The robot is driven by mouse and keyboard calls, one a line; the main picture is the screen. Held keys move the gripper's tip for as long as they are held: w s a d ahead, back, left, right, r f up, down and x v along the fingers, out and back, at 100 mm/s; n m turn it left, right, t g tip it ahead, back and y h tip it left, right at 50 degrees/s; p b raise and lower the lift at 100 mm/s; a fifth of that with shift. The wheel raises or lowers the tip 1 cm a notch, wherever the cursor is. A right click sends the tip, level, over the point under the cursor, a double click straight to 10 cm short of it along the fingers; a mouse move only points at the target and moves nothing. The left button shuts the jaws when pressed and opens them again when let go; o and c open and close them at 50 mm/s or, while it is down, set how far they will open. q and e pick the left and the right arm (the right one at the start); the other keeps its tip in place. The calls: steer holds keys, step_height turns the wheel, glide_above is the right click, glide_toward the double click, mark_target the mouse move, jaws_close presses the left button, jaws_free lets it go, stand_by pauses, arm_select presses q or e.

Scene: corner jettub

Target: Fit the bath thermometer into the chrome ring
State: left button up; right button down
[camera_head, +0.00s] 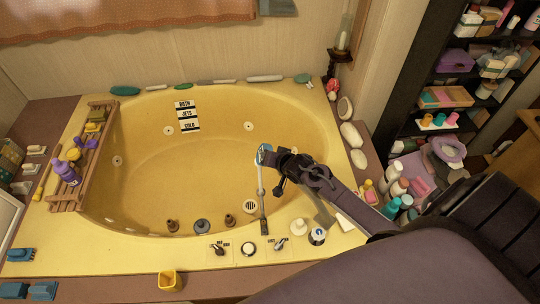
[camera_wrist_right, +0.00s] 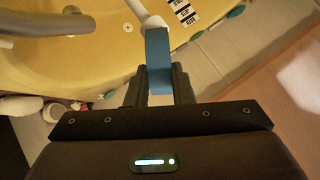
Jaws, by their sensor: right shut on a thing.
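My right gripper (camera_head: 274,158) reaches in from the right over the yellow tub and is shut on a blue and white thing (camera_head: 264,152), likely the bath thermometer. In the right wrist view the gripper (camera_wrist_right: 158,88) has its fingers on either side of this blue block (camera_wrist_right: 158,60), with a white part beyond its far end. A thin chrome upright (camera_head: 262,195) shows just below the held thing in the head view; whether they touch is unclear. I cannot clearly make out the chrome ring. My left gripper is not in view.
The yellow tub (camera_head: 150,140) has brown and grey round fittings (camera_head: 202,226) at its near edge. A wooden rack (camera_head: 102,125) with bottles lies across its left side. Bottles (camera_head: 397,187) crowd the right. The tub's middle is clear.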

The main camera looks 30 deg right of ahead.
step_height(320, 180, down, 21)
steer(key=b, duration=1.4)
steer(key=shift+r+b, duration=0.15)
steer(key=shift+b, duration=0.2)
stand_by(0.4)
steer(key=c, duration=1.2)
jaws_free()
steer(key=p+v, duration=0.1)
steer(key=v, duration=0.6)
steer(key=shift+s+r+p, duration=0.25)
steer(key=shift+s+p, duration=0.1)
steer(key=shift+p, duration=0.05)
